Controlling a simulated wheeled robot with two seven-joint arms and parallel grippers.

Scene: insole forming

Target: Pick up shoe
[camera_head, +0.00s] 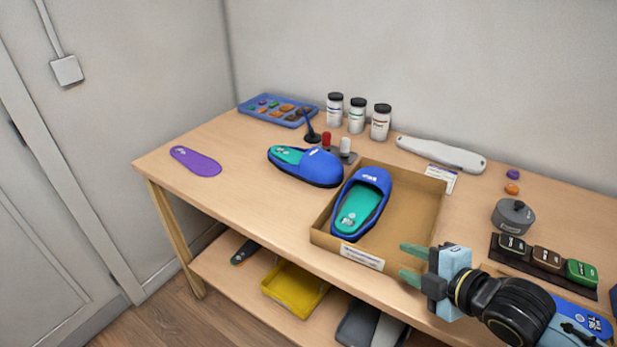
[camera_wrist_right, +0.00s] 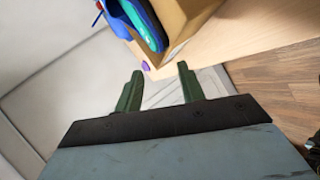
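One blue shoe with a teal insole (camera_head: 318,167) lies on the table left of the cardboard box. A second blue shoe (camera_head: 361,203) with a teal insole stands inside the left part of the open box (camera_head: 415,212); part of it shows at the top of the right wrist view (camera_wrist_right: 146,24). My right gripper (camera_head: 412,264) is open and empty, with green fingers, just in front of the box's front right corner and apart from both shoes. Its open fingers also show in the right wrist view (camera_wrist_right: 158,88). My left gripper is not in view.
A purple insole (camera_head: 195,161) lies at the table's left end. A blue tray (camera_head: 277,110), several white jars (camera_head: 357,116) and a white tool (camera_head: 440,155) stand along the back. A yellow tray (camera_head: 295,290) sits on the lower shelf.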

